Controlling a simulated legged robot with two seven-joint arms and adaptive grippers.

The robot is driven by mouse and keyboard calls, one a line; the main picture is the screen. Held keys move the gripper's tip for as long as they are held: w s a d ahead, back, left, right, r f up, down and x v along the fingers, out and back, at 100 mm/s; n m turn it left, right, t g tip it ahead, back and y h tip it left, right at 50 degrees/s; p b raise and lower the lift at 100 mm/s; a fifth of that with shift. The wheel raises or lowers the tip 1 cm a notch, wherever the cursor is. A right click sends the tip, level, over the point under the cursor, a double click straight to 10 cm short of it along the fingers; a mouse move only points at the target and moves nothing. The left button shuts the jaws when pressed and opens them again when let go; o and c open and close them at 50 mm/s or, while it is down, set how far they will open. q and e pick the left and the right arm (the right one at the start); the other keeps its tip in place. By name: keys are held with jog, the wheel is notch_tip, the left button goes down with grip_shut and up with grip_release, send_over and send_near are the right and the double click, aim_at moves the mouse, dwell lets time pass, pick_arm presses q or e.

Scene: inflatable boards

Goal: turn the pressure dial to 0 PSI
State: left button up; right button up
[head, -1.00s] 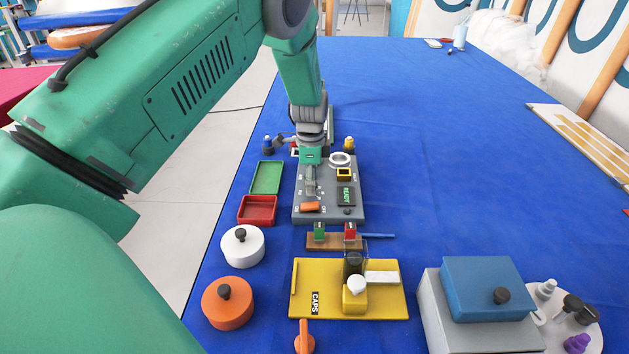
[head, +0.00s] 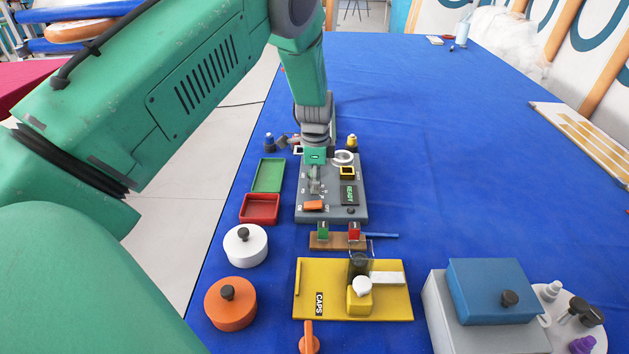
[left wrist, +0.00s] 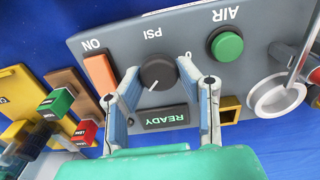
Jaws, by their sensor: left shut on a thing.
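The pressure dial (left wrist: 158,74) is a round black knob with a white pointer line, set beside the upside-down "PSI" label on the grey control panel (left wrist: 110,45). In the left wrist view the pointer slants down and left, towards the READY display. My left gripper (left wrist: 157,76) has its two fingers on opposite sides of the dial and is shut on it. In the head view the left gripper (head: 315,184) reaches down onto the panel (head: 335,214) and hides the dial. My right gripper is not in view.
Close around the dial are an orange ON switch (left wrist: 100,74), a green AIR button (left wrist: 227,45), the READY display (left wrist: 165,117) and a white ring (left wrist: 278,96). Red (head: 260,209) and green (head: 268,175) trays lie left of the panel. The table's right is mostly clear.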

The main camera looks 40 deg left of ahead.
pick_arm(q)
jog(key=shift+n, duration=0.4)
jog(key=n, duration=0.3)
jog(key=shift+a+p, duration=0.25)
jog(key=shift+p, duration=0.15)
jog(key=n, duration=0.2)
jog(key=shift+n, duration=0.4)
jog(key=n+p, duration=0.1)
jog(key=n, duration=0.2)
jog(key=shift+n, duration=0.3)
jog(key=n, duration=0.3)
jog(key=shift+n, duration=0.3)
jog(key=n, duration=0.6)
jog(key=shift+s+f+p, duration=0.1)
jog(key=shift+s+p, duration=0.05)
jog(key=shift+p, duration=0.25)
jog(key=n, duration=0.4)
jog(key=shift+d+n, duration=0.1)
jog(key=shift+n, duration=1.4)
jog(key=shift+d, duration=0.1)
